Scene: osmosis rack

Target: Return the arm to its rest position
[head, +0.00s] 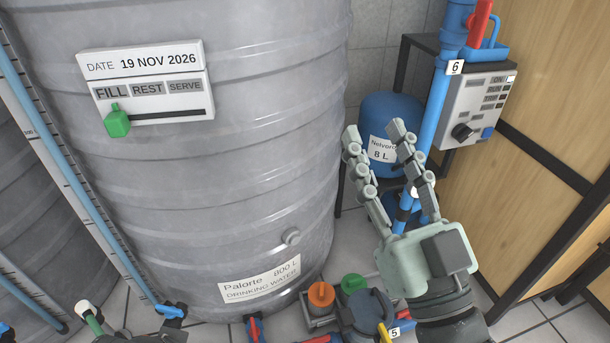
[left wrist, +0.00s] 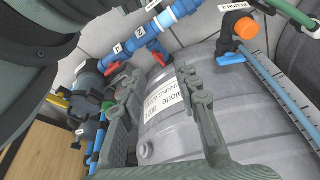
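My right gripper (head: 374,130) is raised in front of the blue vessel and the blue pipe, to the right of the large grey tank (head: 230,190). Its two fingers point up and stand apart with nothing between them. My left gripper (left wrist: 165,72) shows in the left wrist view with its fingers apart, in front of the same grey tank (left wrist: 235,95) and its label. I see nothing held between them. In the head view, only a dark part at the bottom edge may belong to the left arm; its fingers are out of frame there.
The tank carries a date board (head: 150,85) with a green slider (head: 117,121) at FILL. A blue vessel (head: 392,108), a blue pipe (head: 432,115) and a control box (head: 478,108) stand at right. Orange (head: 321,295) and green (head: 353,284) knobs sit low. Wooden panels (head: 550,90) bound the right.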

